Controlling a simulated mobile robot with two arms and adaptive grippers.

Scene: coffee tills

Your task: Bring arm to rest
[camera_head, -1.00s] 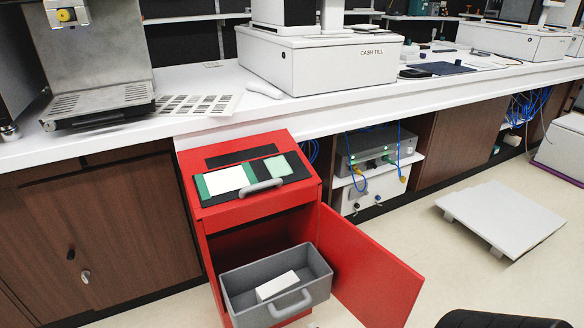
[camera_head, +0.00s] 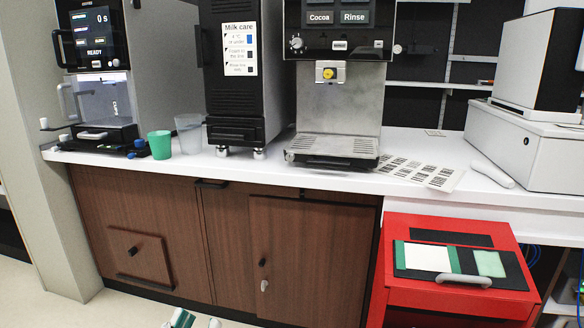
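My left gripper (camera_head: 197,321) shows only as small green, white and grey parts at the very bottom edge, left of the middle, above the pale floor in front of the wooden cabinets. Most of it is cut off by the picture's edge. I cannot tell whether it is open or shut, or whether the green and white part belongs to it or is something in it. My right gripper is not in view.
The white counter (camera_head: 428,213) runs across with a coffee machine (camera_head: 340,100), a milk unit (camera_head: 240,75) and a green cup (camera_head: 160,145). A red cabinet (camera_head: 445,222) stands out at the right. A hatch (camera_head: 140,257) sits at lower left; floor shows below.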

